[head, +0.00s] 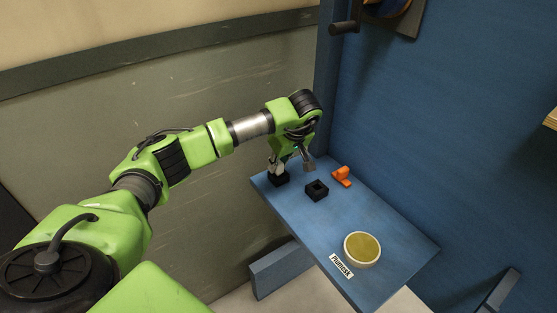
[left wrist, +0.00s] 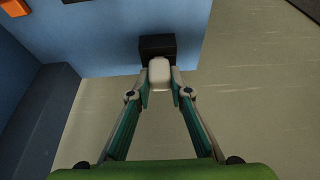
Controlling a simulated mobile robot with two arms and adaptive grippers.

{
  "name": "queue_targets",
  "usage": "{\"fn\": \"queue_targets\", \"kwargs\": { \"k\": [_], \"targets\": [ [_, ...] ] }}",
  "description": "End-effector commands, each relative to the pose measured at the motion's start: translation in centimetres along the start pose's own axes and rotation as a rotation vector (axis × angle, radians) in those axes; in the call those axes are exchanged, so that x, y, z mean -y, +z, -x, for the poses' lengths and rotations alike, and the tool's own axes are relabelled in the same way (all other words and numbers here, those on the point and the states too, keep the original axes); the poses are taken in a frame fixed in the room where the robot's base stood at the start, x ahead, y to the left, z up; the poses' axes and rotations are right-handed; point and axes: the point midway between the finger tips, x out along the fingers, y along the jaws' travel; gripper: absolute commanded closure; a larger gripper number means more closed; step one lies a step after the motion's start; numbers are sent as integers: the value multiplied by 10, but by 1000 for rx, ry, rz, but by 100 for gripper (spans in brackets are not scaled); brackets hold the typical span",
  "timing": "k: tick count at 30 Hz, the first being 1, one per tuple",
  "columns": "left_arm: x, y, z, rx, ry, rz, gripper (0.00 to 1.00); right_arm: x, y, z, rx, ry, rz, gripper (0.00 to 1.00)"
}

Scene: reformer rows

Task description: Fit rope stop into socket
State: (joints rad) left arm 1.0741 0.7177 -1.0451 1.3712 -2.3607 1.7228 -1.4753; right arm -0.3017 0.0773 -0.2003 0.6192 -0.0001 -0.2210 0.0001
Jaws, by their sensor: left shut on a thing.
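My left gripper (left wrist: 159,83) is shut on a pale, rounded piece (left wrist: 159,71), which I take to be the rope stop. In the left wrist view a black block (left wrist: 157,44) lies directly beyond the piece. In the head view my left gripper (head: 280,165) points down at that black block (head: 280,179), at the table's far left corner. I cannot tell whether the piece sits in the block or just above it. A second black block with a square opening (head: 317,191), which looks like a socket, stands to its right, apart from the gripper. My right gripper is not in view.
An orange bracket (head: 342,175) stands behind the second block. A round yellow-topped dish (head: 362,249) and a label marked PRODUCT (head: 341,267) are nearer the front of the blue table (head: 400,240). A blue wall (head: 440,120) rises behind. The table's middle is clear.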

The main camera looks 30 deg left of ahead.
Motion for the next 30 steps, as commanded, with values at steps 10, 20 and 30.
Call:
{"fn": "queue_targets", "kwargs": {
  "k": [10,20,30],
  "targets": [
    [0,2,-4,-1,1,1,100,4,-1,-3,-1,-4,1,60],
    [0,1,-3,0,1,1,64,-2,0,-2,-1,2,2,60],
    [-1,0,26,-3,6,0,64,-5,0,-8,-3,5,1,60]
  ]
}}
